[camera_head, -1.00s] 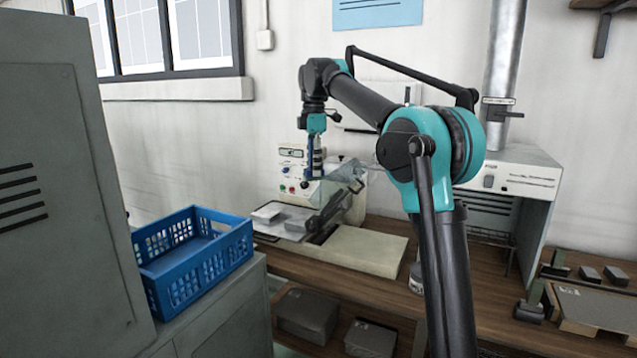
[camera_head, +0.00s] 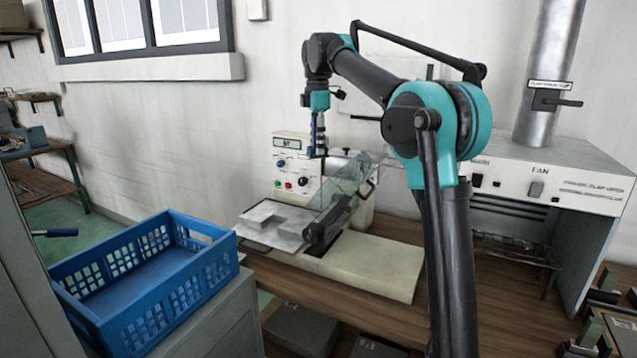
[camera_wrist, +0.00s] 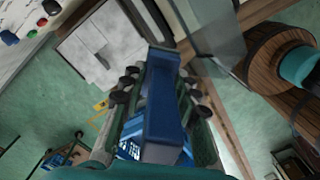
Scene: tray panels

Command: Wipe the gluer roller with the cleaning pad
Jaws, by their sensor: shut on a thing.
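My gripper (camera_head: 317,150) hangs pointing down in front of the gluer's control panel (camera_head: 293,180), above the machine. In the wrist view my gripper (camera_wrist: 160,88) is shut on a blue block (camera_wrist: 165,110), which looks like the cleaning pad. The gluer is a cream bench machine with a long flat bed (camera_head: 375,262). Its dark gluer roller (camera_head: 327,232) lies low at the front, partly behind a tilted clear guard (camera_head: 345,185). The held pad is apart from the roller. I cannot make out the roller in the wrist view.
A metal plate with grey flat pieces (camera_head: 275,222) lies left of the roller. A blue crate (camera_head: 150,275) stands on a grey cabinet at front left. A fan unit (camera_head: 545,180) with a metal duct stands on the right. The clear guard rises close to my gripper.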

